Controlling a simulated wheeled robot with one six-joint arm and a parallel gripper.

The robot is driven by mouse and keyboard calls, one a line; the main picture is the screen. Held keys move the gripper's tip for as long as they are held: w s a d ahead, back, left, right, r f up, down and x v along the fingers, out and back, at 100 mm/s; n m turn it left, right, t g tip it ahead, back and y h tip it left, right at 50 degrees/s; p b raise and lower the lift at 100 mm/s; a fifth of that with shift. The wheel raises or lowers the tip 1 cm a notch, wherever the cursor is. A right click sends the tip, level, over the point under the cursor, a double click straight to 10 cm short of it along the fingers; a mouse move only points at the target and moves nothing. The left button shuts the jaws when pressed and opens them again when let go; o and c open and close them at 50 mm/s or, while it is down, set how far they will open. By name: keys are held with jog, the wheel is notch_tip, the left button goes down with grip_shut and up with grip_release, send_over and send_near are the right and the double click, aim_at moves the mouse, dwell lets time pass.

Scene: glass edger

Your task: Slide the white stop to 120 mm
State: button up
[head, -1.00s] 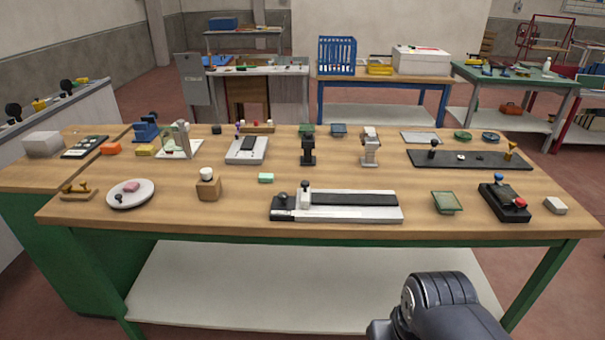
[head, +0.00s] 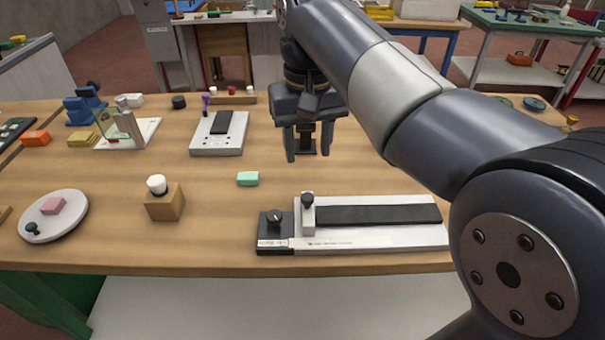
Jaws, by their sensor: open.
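The white stop (head: 308,218) is a small upright block with a black knob on top. It sits near the left end of a flat pale fixture (head: 375,239) with a long black strip, at the front of the bench. A black block with a round knob (head: 274,228) is just left of the stop. A scale runs along the fixture's front edge, but its figures are too small to read. My gripper (head: 308,153) points down behind the stop, apart from it. Its two fingers are spread, with nothing held between them.
A green block (head: 248,179) lies left of the fixture's back edge. A wooden block with a white knob (head: 164,200) and a round plate (head: 55,215) stand further left. A grey device (head: 219,139) is behind. My arm hides the bench's right side.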

aim_at(307, 197)
notch_tip(307, 197, down, 10)
jog(key=shift+s+f+b, duration=0.1)
jog(key=shift+f+b, duration=0.15)
jog(key=shift+b, duration=0.65)
jog(key=shift+c, duration=0.5)
grip_shut()
